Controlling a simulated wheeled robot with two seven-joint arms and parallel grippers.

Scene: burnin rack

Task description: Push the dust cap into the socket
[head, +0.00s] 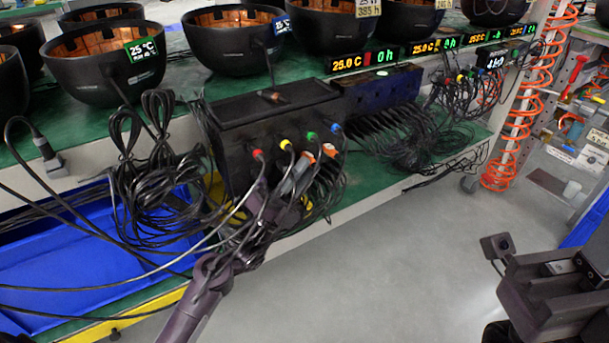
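A black box (275,110) stands on the green shelf. Its front carries a row of coloured connectors: red (258,155), yellow (285,145), green (311,137) and blue (335,129), with cables hanging from them. Two orange-ended parts (303,159) sit just below the row. My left gripper (290,190) is at the lower front of the box, among the cables. Cables cover its fingertips, so I cannot tell whether it is open or holds anything. I cannot pick out the dust cap or an empty socket for certain. My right gripper (530,270) is partly in view at lower right, away from the box.
Looped black cables (150,190) hang left of the box above a blue bin (60,260). A second dark unit (385,88) with many cables stands to the right. Black bowls (105,55) line the shelf behind. Orange coiled hoses (505,160) hang at right. The grey floor is open.

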